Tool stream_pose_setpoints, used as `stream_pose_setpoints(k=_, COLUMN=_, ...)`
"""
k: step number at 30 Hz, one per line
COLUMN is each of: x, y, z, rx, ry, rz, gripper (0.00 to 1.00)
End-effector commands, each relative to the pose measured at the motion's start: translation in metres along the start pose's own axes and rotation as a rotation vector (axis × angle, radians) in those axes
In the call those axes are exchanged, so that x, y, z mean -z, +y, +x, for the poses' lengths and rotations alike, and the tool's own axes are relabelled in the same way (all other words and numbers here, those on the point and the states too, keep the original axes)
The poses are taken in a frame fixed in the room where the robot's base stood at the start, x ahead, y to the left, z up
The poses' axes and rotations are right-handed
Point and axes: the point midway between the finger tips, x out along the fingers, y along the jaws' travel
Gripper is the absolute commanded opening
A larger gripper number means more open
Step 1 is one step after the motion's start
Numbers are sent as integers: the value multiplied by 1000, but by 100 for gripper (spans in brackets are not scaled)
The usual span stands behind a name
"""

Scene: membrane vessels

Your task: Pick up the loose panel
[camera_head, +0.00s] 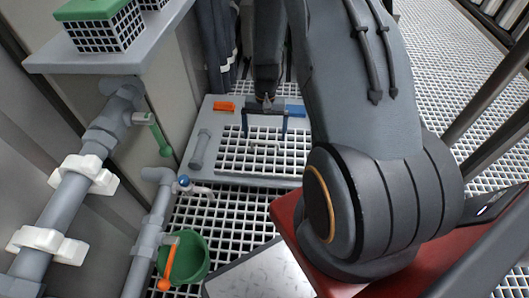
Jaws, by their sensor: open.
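A light grey framed panel (205,168) with a square grating (240,163) set in it lies at floor level in the middle of the view. I take it for the loose panel, but cannot tell for sure. A small pale bar, perhaps a handle, shows near the middle of the grating. My gripper (264,134) points down over the far part of the grating, with its two dark blue fingers spread wide and nothing visible between them. I cannot tell how high above the grating the fingertips are. My arm hides the panel's right side.
Grey pipes with white clamps (88,174) run along the left. A green bucket (191,257) and a pale plate (262,275) are at the bottom. A shelf (130,55) with green-topped baskets juts out at upper left. An orange block (224,106) lies on the panel's far edge. Railings stand right.

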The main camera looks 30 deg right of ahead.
Motion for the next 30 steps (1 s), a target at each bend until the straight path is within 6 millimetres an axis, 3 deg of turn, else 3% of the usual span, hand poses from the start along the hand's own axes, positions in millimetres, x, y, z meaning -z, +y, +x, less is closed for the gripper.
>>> stream_pose_setpoints(k=6, x=0, y=2, z=33, rx=0, ry=-2, rz=1, gripper=97)
stream_pose_setpoints(k=14, x=-1, y=2, z=35, rx=0, ry=-1, rz=0, gripper=97)
stream_pose_setpoints(k=30, x=0, y=2, z=35, rx=0, ry=0, rz=-1, gripper=13)
